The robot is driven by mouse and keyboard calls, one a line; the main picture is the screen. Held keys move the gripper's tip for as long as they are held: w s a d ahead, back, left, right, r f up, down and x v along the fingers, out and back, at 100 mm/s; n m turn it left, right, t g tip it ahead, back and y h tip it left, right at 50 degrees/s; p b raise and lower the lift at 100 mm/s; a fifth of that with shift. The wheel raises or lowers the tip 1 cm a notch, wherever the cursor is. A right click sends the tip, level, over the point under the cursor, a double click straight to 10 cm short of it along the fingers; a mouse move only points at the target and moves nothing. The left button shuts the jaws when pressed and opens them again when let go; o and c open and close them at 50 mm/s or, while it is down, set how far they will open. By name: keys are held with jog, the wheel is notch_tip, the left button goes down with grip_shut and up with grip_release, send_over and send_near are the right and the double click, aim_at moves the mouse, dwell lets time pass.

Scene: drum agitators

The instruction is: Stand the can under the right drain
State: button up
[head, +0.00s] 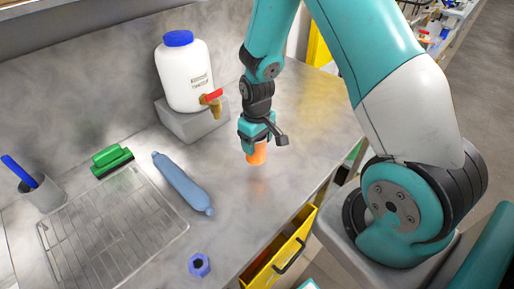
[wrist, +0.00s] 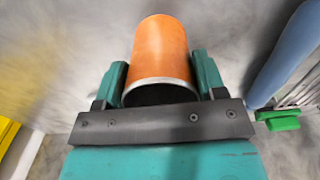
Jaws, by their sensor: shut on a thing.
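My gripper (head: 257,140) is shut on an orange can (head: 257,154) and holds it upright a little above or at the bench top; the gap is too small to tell. In the wrist view the can (wrist: 160,54) sits between the two teal fingers of my gripper (wrist: 160,82), with its pale rim nearest the camera. A white jug with a blue cap (head: 186,74) stands on a grey block (head: 191,118) to the left of the can. Its brass drain with a red handle (head: 211,98) points right, toward my gripper. The can is in front and to the right of this drain, not beneath it.
A blue bottle-like roll (head: 183,184) lies on the bench left of the can. A wire rack (head: 110,230), a green brush (head: 112,160) and a pen cup (head: 43,195) are farther left. A yellow drawer (head: 285,250) stands open below.

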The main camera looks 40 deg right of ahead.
aim_at(257, 151)
jog(key=shift+f+p, duration=0.4)
jog(key=shift+f, duration=1.55)
jog(key=shift+f, duration=0.15)
jog(key=o, duration=0.9)
